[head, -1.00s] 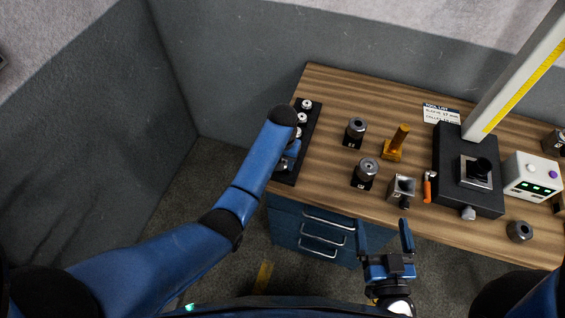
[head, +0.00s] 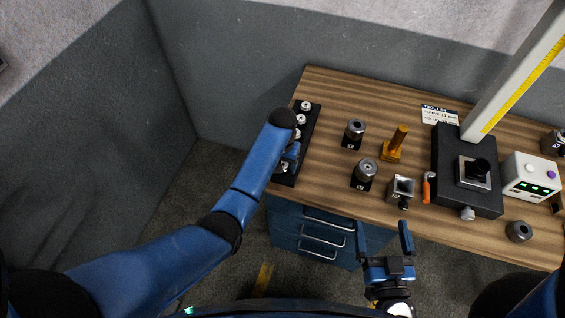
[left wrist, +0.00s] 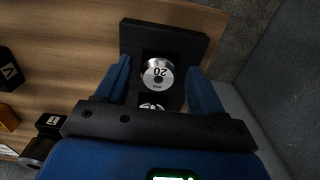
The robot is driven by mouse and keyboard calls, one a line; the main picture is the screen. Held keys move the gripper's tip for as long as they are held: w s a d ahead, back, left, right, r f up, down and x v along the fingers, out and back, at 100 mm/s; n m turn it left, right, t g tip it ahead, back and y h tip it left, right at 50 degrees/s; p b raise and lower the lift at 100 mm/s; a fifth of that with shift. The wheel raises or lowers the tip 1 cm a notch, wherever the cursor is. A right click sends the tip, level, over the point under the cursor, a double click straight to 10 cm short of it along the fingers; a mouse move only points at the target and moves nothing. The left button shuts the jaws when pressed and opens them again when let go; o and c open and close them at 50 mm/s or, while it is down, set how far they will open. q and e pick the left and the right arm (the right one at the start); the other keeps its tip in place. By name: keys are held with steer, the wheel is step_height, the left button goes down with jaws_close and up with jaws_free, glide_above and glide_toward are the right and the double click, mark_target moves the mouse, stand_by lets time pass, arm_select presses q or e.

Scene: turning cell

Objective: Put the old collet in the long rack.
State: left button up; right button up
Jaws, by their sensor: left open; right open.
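The long rack (head: 311,124) is a black strip on the left end of the bench, with several silver collets in it. In the left wrist view the rack (left wrist: 188,40) holds a silver collet marked 20 (left wrist: 157,74) in a square pocket. My left gripper (left wrist: 158,68) is open, a finger on each side of that collet, not closed on it. A second collet (left wrist: 152,106) is partly hidden by the gripper body. I cannot tell which collet is the old one. My right gripper (head: 386,239) is open and empty in front of the bench edge.
Dark holders (head: 365,173) stand mid-bench near a brass-coloured post (head: 397,143). An orange-handled tool (head: 427,188) lies left of a black fixture (head: 455,150) with a tall column. A white control box (head: 530,176) and a loose dark ring (head: 518,231) are at right. Bare wood separates rack and holders.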

arm_select(q)
step_height(320, 180, up, 6)
steer(key=shift+w+f+b, duration=0.1)
steer(key=shift+b, duration=0.8)
step_height(320, 180, up, 6)
steer(key=p, duration=0.3)
steer(key=shift+r, duration=0.2)
